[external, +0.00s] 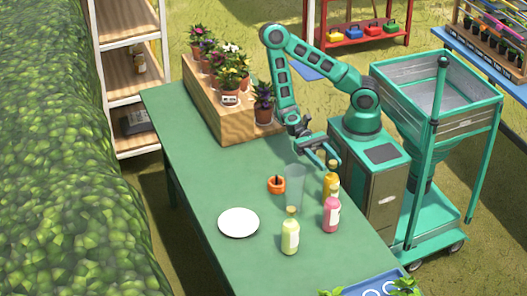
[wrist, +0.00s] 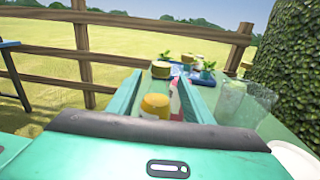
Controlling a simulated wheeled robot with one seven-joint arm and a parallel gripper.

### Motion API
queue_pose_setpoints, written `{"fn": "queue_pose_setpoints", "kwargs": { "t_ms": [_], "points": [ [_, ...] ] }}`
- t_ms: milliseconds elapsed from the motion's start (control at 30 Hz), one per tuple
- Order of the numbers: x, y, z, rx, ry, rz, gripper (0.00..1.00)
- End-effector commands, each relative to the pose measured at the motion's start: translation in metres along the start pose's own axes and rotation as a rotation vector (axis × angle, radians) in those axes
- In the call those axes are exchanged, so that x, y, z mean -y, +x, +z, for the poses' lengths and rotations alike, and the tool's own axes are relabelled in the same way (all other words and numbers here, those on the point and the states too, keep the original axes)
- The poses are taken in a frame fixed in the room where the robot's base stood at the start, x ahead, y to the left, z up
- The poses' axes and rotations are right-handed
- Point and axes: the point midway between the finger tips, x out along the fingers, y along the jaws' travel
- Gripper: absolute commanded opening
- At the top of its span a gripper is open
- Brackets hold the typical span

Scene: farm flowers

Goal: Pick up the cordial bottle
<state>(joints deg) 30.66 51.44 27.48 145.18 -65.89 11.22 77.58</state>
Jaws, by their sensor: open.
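Three corked bottles stand upright on the green table (external: 185,150): an amber bottle (external: 330,187), a pink bottle (external: 332,213) and a pale yellow-green bottle (external: 290,236). I cannot read which is labelled cordial. My gripper (external: 326,156) is open, at the amber bottle's top in the external view. In the wrist view, the amber bottle's cork (wrist: 155,104) and part of the pink bottle (wrist: 176,98) show between the fingers of my gripper (wrist: 163,92). The gripper's body hides the bottles' lower parts.
A clear glass (external: 296,185) stands left of the amber bottle, beside a small orange pot (external: 276,185). A white plate (external: 238,223) lies further left. A wooden stand (external: 215,110) with potted flowers is at the back; a blue tray (external: 375,287) is at the near end.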

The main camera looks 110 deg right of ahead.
Motion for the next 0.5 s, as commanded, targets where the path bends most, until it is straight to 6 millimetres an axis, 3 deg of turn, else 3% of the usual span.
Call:
{"fn": "queue_pose_setpoints", "kwargs": {
  "t_ms": [100, 367, 500],
  "points": [
    [0.000, 0.016, 0.000, 0.000, 0.000, 0.003, 0.46],
    [0.000, 0.033, 0.000, -0.001, -0.002, 0.003, 0.46],
    [0.000, 0.054, 0.001, 0.000, -0.003, 0.004, 0.46]
  ]
}}
